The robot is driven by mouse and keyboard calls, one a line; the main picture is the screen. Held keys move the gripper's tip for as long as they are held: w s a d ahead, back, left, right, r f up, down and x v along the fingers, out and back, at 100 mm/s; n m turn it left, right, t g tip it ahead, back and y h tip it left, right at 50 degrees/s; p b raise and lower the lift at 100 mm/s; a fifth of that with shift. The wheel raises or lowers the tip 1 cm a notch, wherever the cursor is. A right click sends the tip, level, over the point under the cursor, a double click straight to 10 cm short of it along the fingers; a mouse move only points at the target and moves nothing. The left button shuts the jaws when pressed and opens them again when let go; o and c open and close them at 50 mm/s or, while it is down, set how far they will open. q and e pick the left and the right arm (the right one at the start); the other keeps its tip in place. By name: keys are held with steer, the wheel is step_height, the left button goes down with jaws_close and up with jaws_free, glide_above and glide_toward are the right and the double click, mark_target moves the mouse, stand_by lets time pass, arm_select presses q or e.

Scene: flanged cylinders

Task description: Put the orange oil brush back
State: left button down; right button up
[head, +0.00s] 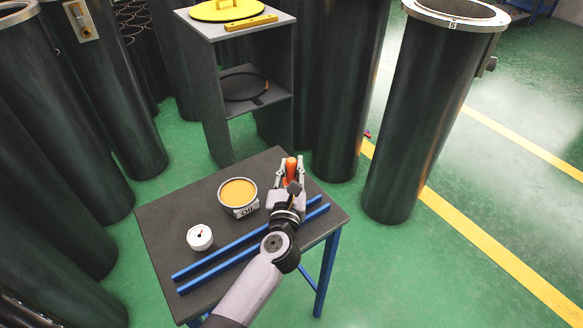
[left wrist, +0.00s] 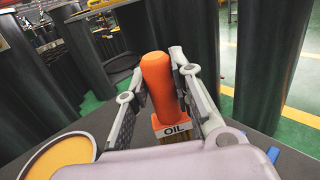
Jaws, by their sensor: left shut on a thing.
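The orange oil brush (head: 290,170) is upright between the fingers of my left gripper (head: 291,168), over the far right part of the small dark table (head: 160,222). In the left wrist view the orange handle (left wrist: 159,88) shows with a white OIL label below it, and the left gripper (left wrist: 152,84) is shut on it. The brush's lower end is hidden, so I cannot tell whether it touches the table. An oil can (head: 238,194) with yellow-orange contents stands just left of the gripper; its rim also shows in the left wrist view (left wrist: 88,142). My right gripper is not in view.
A white dial gauge (head: 199,237) lies on the table's left part. Two blue rails (head: 222,262) run along its front, under my arm. A grey shelf stand with a yellow lid (head: 227,10) is behind. Tall dark flanged cylinders (head: 425,110) surround the table.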

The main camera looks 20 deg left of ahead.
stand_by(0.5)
arm_select(q)
steer(key=shift+f+b, duration=0.55)
steer(key=shift+f, duration=0.2)
steer(key=c, duration=1.3)
jaws_free()
steer(key=v, duration=1.2)
steer(key=shift+r, duration=0.1)
